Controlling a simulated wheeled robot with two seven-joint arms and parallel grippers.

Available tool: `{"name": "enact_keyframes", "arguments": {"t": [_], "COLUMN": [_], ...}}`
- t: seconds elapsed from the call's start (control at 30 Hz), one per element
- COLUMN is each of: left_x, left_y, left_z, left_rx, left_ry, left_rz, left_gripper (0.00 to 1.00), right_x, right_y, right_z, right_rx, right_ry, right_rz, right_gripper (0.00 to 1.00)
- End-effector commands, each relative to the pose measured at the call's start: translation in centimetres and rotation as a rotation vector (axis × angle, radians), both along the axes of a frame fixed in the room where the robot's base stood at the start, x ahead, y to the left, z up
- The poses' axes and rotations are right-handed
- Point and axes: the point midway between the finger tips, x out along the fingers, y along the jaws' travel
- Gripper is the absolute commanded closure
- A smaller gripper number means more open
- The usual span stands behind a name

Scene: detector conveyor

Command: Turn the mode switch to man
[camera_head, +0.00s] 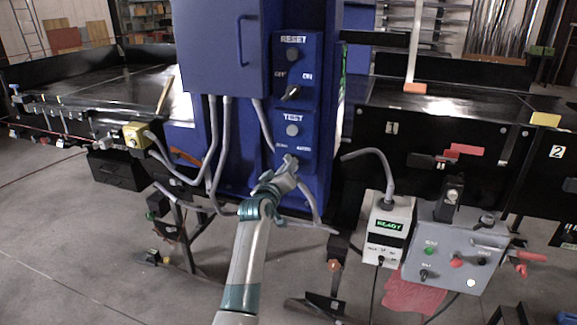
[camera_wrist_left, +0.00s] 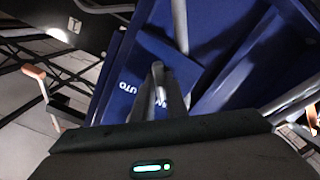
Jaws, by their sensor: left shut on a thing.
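The mode switch (camera_wrist_left: 160,94) is on the lower blue panel of the column, below the TEST label. My left gripper (camera_head: 289,164) reaches up to it and is shut on it. The gripper hides most of the switch in the head view. Small labels sit on both sides above the switch, too small to read surely in the head view. I cannot tell which label the switch points to. My right gripper is not in view.
A RESET panel (camera_head: 292,42) with an OFF/ON switch (camera_head: 291,93) is above. A blue cabinet (camera_head: 215,60) with grey conduits (camera_head: 214,150) stands left. A white READY box (camera_head: 388,228) and grey control box (camera_head: 452,250) stand right. Black conveyors flank the column.

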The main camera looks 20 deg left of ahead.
Motion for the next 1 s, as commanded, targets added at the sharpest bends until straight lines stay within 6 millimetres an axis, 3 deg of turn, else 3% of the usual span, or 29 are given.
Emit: {"name": "enact_keyframes", "arguments": {"t": [0.3, 0.77, 0.8, 0.87, 1.0], "left_x": [-0.01, 0.0, 0.0, 0.0, 0.0], "left_y": [-0.03, -0.04, -0.04, -0.04, -0.02], "left_z": [-0.08, -0.11, -0.1, -0.1, -0.06], "left_rx": [-0.135, -0.155, -0.155, -0.155, -0.153], "left_ry": [0.007, 0.007, 0.007, 0.007, 0.006], "left_rz": [0.0, 0.0, 0.0, 0.0, -0.001], "left_gripper": [1.0, 1.0, 0.85, 0.71, 0.69], "right_x": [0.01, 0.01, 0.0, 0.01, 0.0], "right_y": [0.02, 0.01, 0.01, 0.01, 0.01], "right_z": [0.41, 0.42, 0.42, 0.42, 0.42], "right_rx": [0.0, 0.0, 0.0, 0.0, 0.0], "right_ry": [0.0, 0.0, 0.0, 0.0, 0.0], "right_rz": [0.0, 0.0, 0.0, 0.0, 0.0], "right_gripper": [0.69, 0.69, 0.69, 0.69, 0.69]}}
